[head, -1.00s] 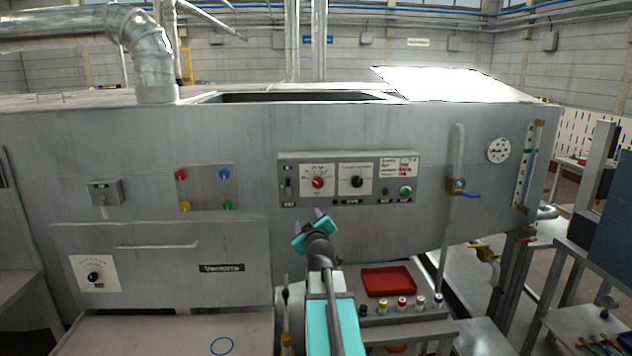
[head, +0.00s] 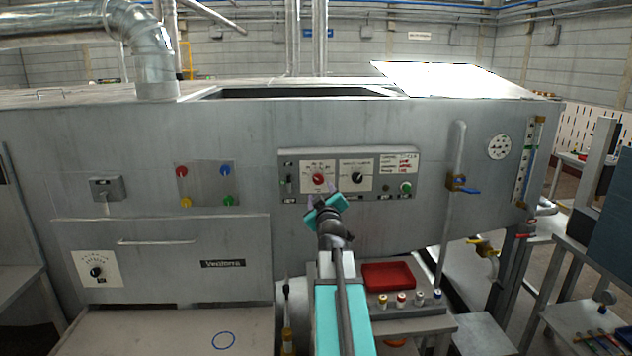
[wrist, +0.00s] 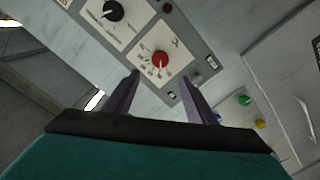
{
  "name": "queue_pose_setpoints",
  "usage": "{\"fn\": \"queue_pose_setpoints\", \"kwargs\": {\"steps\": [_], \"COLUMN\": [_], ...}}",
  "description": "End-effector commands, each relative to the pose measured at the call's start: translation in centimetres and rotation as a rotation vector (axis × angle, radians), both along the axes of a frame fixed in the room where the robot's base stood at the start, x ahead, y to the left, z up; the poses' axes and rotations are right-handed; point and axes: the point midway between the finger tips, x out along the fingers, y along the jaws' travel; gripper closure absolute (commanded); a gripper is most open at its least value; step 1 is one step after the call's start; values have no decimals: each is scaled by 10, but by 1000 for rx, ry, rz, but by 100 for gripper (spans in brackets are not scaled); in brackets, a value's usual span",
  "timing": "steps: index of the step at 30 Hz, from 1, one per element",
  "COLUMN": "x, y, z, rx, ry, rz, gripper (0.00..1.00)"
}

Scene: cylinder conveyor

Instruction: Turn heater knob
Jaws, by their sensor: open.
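A grey control panel (head: 290,155) on the machine front carries a red knob (head: 318,179) and a black knob (head: 357,178), each on a white dial plate. I cannot read which is labelled heater. My gripper (head: 322,194) is open and empty, just below the red knob in the head view. In the wrist view, the red knob (wrist: 160,59) lies beyond the gap between my fingertips (wrist: 161,80), apart from them. The black knob (wrist: 114,10) is at the top left there. Another black knob (head: 96,271) sits on a white plate at lower left.
A plate with coloured buttons (head: 207,184) is left of the panel. A green button (head: 405,187) is at the panel's right end. A vertical pipe with a blue-handled valve (head: 460,185) stands further right. A red tray (head: 388,276) and several small knobs are below.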

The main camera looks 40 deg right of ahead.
Motion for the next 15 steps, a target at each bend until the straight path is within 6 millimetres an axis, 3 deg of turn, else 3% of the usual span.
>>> {"fn": "queue_pose_setpoints", "kwargs": {"steps": [15], "x": [35], "y": [-30], "z": [1], "rx": [1], "ry": [0], "rz": [-1], "gripper": [49]}}
